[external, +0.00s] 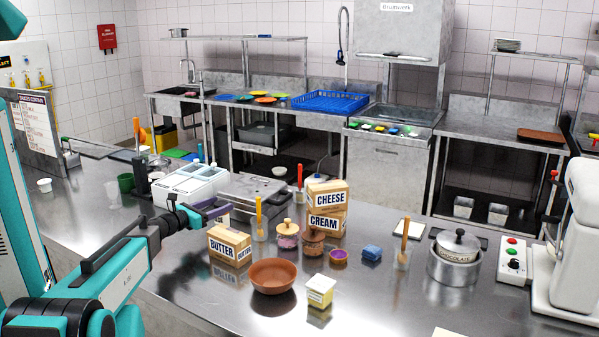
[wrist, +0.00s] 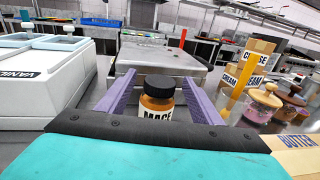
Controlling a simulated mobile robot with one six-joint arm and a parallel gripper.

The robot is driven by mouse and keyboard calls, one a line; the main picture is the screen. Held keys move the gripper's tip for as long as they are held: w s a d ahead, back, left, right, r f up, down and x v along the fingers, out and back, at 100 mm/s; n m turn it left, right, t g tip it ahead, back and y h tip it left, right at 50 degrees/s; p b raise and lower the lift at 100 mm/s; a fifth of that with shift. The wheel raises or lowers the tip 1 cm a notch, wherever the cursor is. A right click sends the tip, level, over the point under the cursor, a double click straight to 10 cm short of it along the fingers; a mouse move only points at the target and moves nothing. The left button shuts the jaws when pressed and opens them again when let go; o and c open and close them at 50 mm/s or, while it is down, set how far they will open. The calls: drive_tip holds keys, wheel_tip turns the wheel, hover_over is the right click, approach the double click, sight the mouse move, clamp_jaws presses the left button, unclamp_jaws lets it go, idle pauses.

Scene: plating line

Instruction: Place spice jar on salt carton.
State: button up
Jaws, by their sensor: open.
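The spice jar (wrist: 157,101), amber with a dark lid and a label reading MACE, stands upright between the fingers in the wrist view. Its lower part is hidden by my wrist. My gripper (wrist: 158,92) is open, with a purple finger on each side of the jar and a visible gap to each. In the external view my gripper (external: 222,207) is low over the left part of the counter, and I cannot make out the jar there. A small white and yellow carton (external: 320,291) stands at the front of the counter. It may be the salt carton; its label is unreadable.
A butter box (external: 229,243) is close to my gripper. A brown bowl (external: 272,276) lies between it and the small carton. Cheese (external: 328,194) and cream (external: 327,222) boxes are stacked behind, near jars. A white tub unit (external: 188,186) stands left.

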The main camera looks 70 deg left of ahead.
drive_tip(key=shift+x, duration=0.75)
drive_tip(key=shift+c, duration=0.5)
drive_tip(key=c, duration=1.3)
drive_tip(key=shift+c, duration=0.2)
drive_tip(key=shift+r, duration=0.15)
drive_tip(key=shift+r+b, duration=1.05)
drive_tip(key=shift+r, duration=3.85)
